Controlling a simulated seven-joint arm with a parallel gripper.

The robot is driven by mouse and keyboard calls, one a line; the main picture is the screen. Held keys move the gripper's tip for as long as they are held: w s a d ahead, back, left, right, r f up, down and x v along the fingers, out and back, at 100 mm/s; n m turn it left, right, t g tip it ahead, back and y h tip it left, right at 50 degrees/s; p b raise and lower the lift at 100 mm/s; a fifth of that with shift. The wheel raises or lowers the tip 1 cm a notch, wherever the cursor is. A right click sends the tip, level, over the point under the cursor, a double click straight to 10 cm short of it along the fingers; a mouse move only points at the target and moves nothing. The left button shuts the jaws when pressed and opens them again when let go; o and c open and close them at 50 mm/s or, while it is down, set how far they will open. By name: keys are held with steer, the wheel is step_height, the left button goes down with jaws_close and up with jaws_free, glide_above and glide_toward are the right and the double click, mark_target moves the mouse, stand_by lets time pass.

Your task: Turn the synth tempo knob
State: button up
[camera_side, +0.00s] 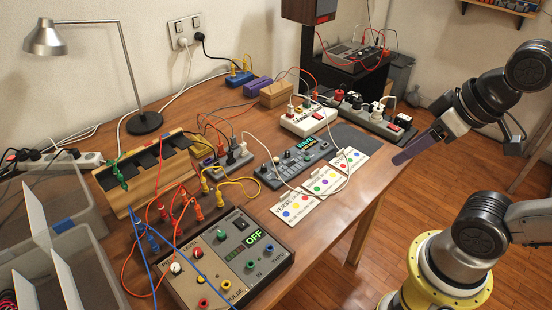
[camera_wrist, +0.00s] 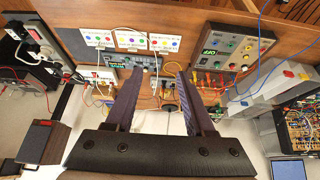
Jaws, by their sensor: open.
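The synth (camera_side: 296,166) is a slim dark-grey unit with a small lit teal display and several small knobs and buttons. It lies on the table in the middle of the side view. I cannot tell which knob is the tempo knob. In the wrist view the synth (camera_wrist: 144,60) shows upside down, beyond and between my fingertips. My gripper (camera_side: 400,157) has dark purple fingers and hangs at the right, beyond the table's right edge and apart from the synth. In the wrist view my gripper (camera_wrist: 159,72) is open, with nothing between its fingers.
Three white cards (camera_side: 322,182) with coloured dots lie in front of the synth. A wood-sided box (camera_side: 222,262) with an OFF display stands front left. White (camera_side: 308,119) and grey (camera_side: 377,122) cabled units stand behind. Loose cables cross the table. A lamp (camera_side: 145,122) stands back left.

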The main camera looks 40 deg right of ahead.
steer(key=w+r+n, duration=0.4)
steer(key=w+r, duration=0.5)
steer(key=w, duration=0.2)
steer(key=n+g, duration=0.3)
steer(key=g, duration=0.2)
glide_above(276, 159)
step_height(276, 159, down, 25)
step_height(276, 159, down, 14)
steer(key=shift+f, duration=0.1)
